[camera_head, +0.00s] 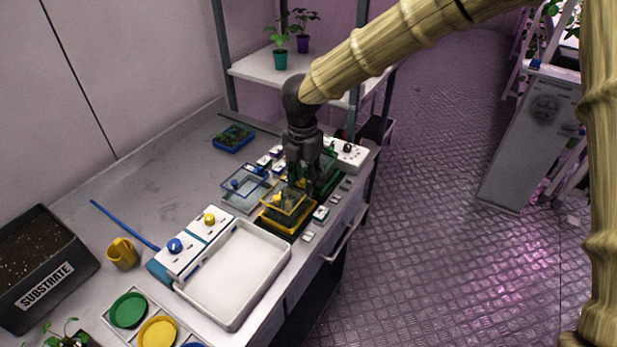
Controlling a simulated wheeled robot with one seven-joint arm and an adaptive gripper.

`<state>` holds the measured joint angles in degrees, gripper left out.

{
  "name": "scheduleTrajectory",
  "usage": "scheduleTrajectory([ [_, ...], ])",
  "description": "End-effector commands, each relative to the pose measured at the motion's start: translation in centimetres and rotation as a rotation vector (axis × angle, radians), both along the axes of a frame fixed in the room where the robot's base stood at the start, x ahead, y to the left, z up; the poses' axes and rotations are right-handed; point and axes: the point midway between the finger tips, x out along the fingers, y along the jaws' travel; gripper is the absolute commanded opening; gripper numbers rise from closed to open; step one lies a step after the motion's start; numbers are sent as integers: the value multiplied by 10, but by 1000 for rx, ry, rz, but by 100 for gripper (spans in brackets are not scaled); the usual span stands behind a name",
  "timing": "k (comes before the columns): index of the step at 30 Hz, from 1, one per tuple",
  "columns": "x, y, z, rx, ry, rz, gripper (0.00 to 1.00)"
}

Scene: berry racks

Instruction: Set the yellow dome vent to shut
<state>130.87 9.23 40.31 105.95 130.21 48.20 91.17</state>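The yellow dome (285,200) is a clear box with yellow edges on a dark and yellow tray near the front edge of the bench. A small yellow knob (277,198), apparently its vent, shows on its top left. The vent's setting is too small to read. My dark gripper (312,188) points down just right of and behind the yellow dome, between it and a green-edged dome (328,166). It partly covers both. The fingers are dark and small, so I cannot tell whether they are apart or touch anything.
A blue-edged clear dome (243,187) stands left of the yellow one. A white tray (282,255) and control boxes with a blue knob (175,245) and yellow knob (209,218) lie nearer. A white panel (347,152) stands behind. The bench's left middle is mostly clear.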

Motion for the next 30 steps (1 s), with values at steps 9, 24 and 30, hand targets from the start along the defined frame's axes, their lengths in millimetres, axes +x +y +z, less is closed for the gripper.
scheduleTrajectory([
  [9,0,0,23,2,-3,-1,34],
  [24,-1,0,106,1,0,-1,34],
  [30,-2,0,119,1,0,0,34],
])
